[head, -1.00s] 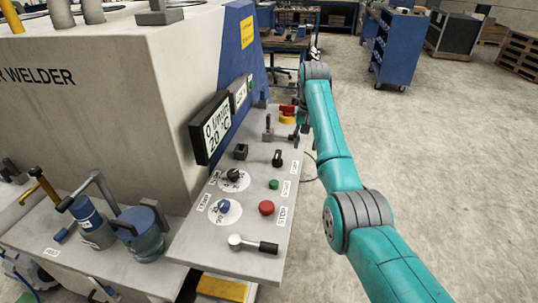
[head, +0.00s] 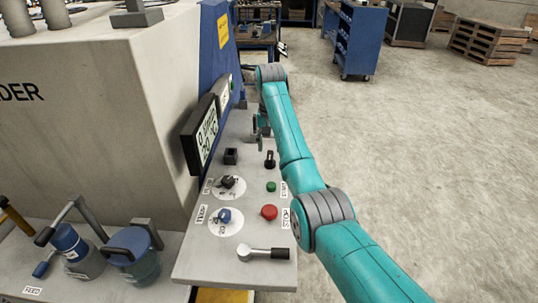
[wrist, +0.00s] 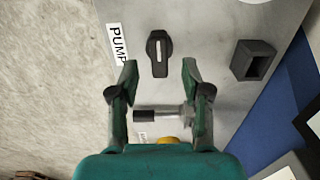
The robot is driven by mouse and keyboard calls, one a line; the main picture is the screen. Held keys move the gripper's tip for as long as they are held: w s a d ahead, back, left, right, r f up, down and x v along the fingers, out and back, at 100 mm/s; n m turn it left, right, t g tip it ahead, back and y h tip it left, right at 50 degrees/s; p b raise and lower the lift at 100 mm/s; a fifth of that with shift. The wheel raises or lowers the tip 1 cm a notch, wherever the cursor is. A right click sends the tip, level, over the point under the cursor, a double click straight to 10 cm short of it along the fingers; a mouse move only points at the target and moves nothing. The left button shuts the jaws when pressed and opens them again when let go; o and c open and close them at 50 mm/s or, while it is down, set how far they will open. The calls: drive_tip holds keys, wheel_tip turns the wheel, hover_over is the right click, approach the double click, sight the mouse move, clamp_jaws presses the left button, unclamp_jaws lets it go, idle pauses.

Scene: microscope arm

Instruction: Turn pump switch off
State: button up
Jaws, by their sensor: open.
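The pump switch (wrist: 158,53) is a black rotary knob with a white mark, beside a white PUMP label (wrist: 117,43). In the wrist view its long side runs up and down the picture. In the head view the switch (head: 269,160) is on the sloping grey panel, near its right edge. My gripper (wrist: 160,68) is open and empty. Its two fingertips are to the left and right of the switch's lower end in the wrist view, apart from it. In the head view my gripper (head: 262,128) is partly hidden by my arm, over the panel's far part.
A square black socket (wrist: 253,60) is right of the switch in the wrist view. A metal lever with a black grip (wrist: 160,114) lies between the fingers. The head view shows a green button (head: 271,187), a red button (head: 269,212) and a display (head: 204,135).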

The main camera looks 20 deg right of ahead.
sight(270, 156)
drive_tip(key=shift+f, duration=2.6)
clamp_jaws()
